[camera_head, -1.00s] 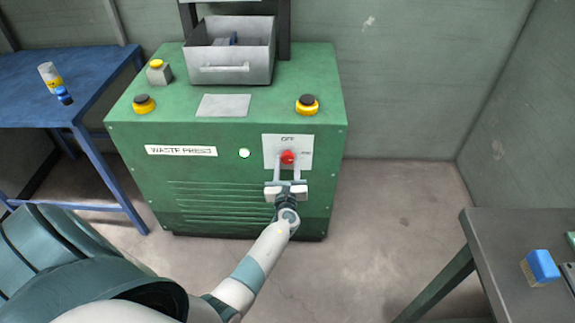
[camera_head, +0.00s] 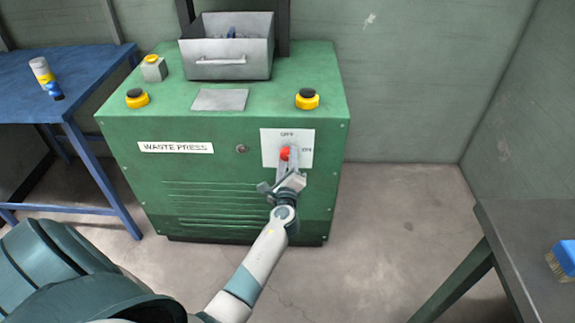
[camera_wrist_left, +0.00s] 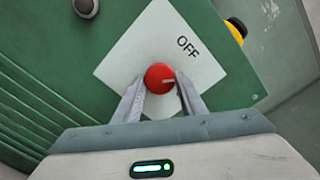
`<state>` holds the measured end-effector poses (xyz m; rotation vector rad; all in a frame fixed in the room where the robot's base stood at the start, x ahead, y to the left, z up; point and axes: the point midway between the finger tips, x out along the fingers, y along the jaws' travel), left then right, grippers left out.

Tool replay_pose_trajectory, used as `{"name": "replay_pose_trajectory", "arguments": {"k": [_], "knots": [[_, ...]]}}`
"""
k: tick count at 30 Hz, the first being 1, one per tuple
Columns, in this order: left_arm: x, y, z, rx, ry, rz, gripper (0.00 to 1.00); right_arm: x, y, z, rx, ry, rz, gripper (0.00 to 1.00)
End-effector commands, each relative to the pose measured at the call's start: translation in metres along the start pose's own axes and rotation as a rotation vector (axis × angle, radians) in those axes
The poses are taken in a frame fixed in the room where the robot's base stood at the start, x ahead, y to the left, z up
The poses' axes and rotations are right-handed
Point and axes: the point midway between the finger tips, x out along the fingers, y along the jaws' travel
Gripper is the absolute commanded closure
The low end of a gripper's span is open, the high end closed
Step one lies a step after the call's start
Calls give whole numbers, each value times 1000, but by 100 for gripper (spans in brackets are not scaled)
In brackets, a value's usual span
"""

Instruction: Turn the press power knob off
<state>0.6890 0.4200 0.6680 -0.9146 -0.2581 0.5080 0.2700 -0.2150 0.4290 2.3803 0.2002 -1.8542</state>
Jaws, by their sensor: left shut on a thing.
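The red power knob (camera_head: 285,153) sits on a white plate (camera_head: 270,149) marked OFF at the top and ON at the right, on the front of the green waste press (camera_head: 200,215). My left gripper (camera_head: 289,160) is shut on the knob, its wrist tilted. In the left wrist view the fingers flank the red knob (camera_wrist_left: 157,76), and the plate looks turned like a diamond. A pale mark on the knob points right there, below the OFF label. The ON label is hidden there by a finger. The round light (camera_head: 242,149) on the press is dark. My right gripper is not in view.
A grey metal bin (camera_head: 227,68) and yellow-based black buttons (camera_head: 307,99) are on top of the press. A blue table (camera_head: 85,95) with a bottle stands left. A grey table (camera_head: 515,240) with a blue brush (camera_head: 565,258) stands right. Floor between is clear.

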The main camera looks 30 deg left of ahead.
Motion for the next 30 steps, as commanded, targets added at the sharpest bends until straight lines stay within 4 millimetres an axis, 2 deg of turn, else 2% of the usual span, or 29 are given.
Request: {"name": "replay_pose_trajectory", "arguments": {"k": [10,22,30], "knots": [[0,2,-2,-259,-1,2,85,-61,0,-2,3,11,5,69],[0,1,-2,-528,0,2,85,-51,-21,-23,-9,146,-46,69],[0,0,0,-629,-1,2,85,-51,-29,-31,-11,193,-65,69]]}}
